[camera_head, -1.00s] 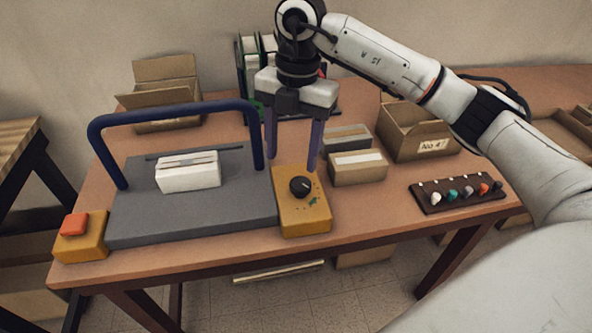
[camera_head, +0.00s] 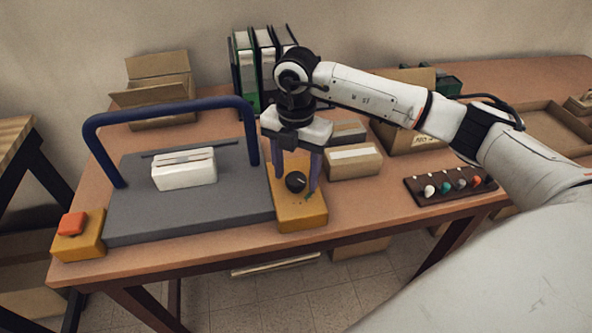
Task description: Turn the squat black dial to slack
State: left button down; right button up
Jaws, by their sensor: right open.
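The squat black dial (camera_head: 295,182) sits on top of a yellow box (camera_head: 299,214) at the right end of a grey plate. A pale pointer mark shows on the dial, and small green marks lie on the box to its lower right; I cannot read them. My right gripper (camera_head: 296,186) points down over the yellow box with its two purple fingers apart, one on each side of the dial. I cannot tell whether the fingers touch it. My left gripper is not in view.
A blue arch (camera_head: 172,113) spans the grey plate (camera_head: 130,214), which carries a white bundle (camera_head: 185,169). A yellow box with an orange button (camera_head: 73,223) stands at left. Small cartons (camera_head: 353,163) are close right of the gripper. A dark panel of coloured knobs (camera_head: 450,186) lies further right.

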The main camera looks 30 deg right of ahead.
jog(key=shift+c, duration=0.3)
jog(key=c, duration=1)
